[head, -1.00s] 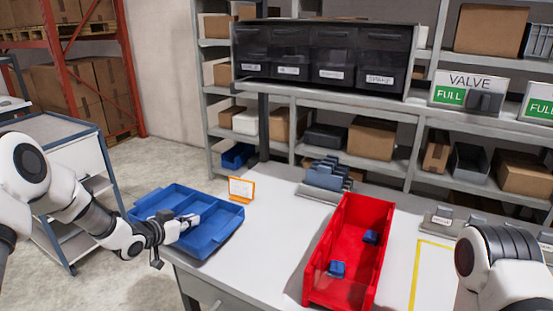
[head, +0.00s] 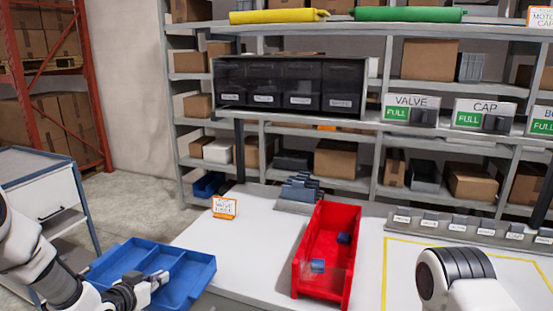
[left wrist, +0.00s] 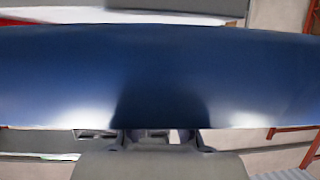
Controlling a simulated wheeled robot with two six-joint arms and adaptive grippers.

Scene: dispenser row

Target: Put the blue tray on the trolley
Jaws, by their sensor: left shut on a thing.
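The blue tray (head: 190,275) is a shallow tray with compartments, at the lower left in the head view. My left gripper (head: 152,283) is shut on it, and the tray is held off the table's left edge. In the left wrist view the tray's blue surface (left wrist: 160,70) fills most of the picture and hides what lies beyond. The trolley (head: 45,195), white and grey with a blue-edged top, stands at the far left, partly behind my left arm. My right arm shows at the lower right, but its gripper is out of view.
The white table (head: 250,240) carries a red bin (head: 345,265) with blue parts, a small orange-framed sign (head: 224,206) and a grey rack of parts (head: 299,190). Shelves (head: 385,150) stand behind. Bare floor (head: 130,210) lies between trolley and table.

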